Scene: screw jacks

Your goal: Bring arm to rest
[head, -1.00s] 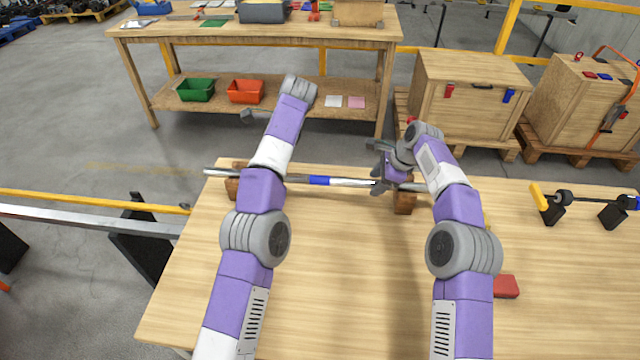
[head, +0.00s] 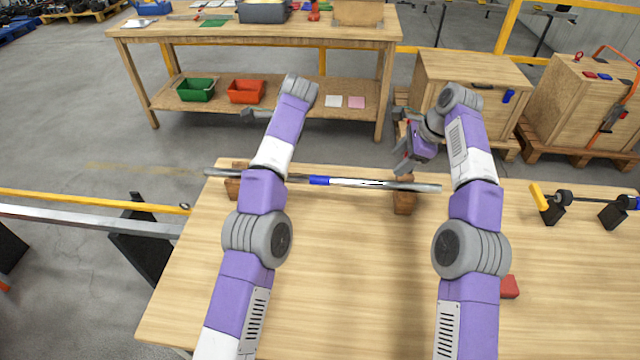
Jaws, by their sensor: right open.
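My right gripper (head: 404,158) is open and empty in the head view, just above and behind the right end of the rod, apart from it. My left gripper (head: 257,115) shows small beyond the far edge of the table; its jaws are too small to read. A long metal rod (head: 365,183) with a blue band (head: 319,180) lies across two wooden blocks. The right block (head: 404,203) is in clear view; the left block (head: 233,188) is partly hidden by my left arm. Part of the rod is also behind my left arm.
The wooden table (head: 340,270) is mostly bare between my arms. A red object (head: 508,287) lies beside my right arm. A small dark bar on stands (head: 586,199) is at right. Wooden crates (head: 470,85) and another bench (head: 260,40) stand beyond.

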